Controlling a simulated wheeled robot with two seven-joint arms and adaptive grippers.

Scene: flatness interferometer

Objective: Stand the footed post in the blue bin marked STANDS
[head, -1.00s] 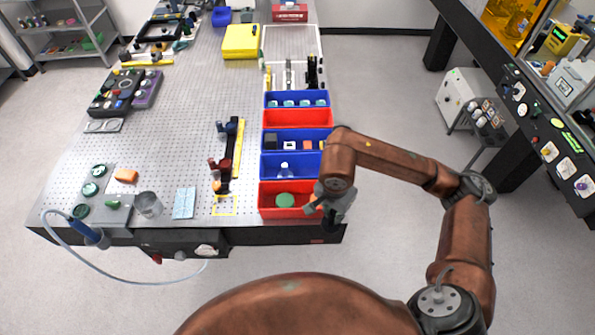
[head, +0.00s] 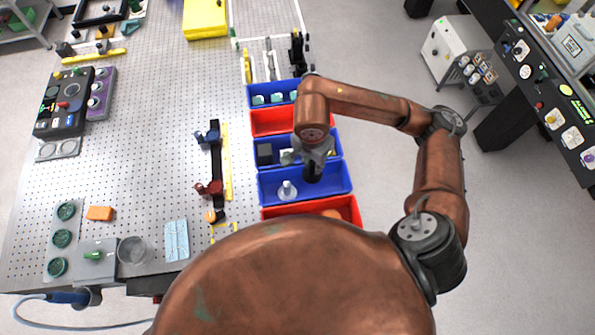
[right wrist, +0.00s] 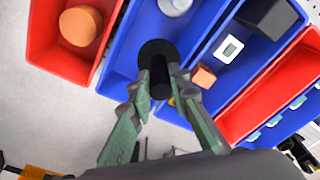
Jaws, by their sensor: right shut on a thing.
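The footed post is black, with a round disc foot (right wrist: 158,52). My right gripper (right wrist: 161,86) is shut on its shaft, one finger on each side. In the right wrist view the post is over a blue bin (right wrist: 118,70), foot away from the gripper; whether the foot touches the floor is unclear. In the head view my right gripper (head: 314,160) is above the same blue bin (head: 330,187), with the dark post (head: 312,175) under it. A pale footed piece (head: 287,190) stands at the bin's left. I cannot read any STANDS mark. My left gripper is not in view.
A red bin (right wrist: 42,45) holding an orange round piece (right wrist: 80,26) adjoins on one side. Another blue bin (right wrist: 238,75) with small blocks adjoins on the other. More red and blue bins continue along the table edge. Open floor lies to the right.

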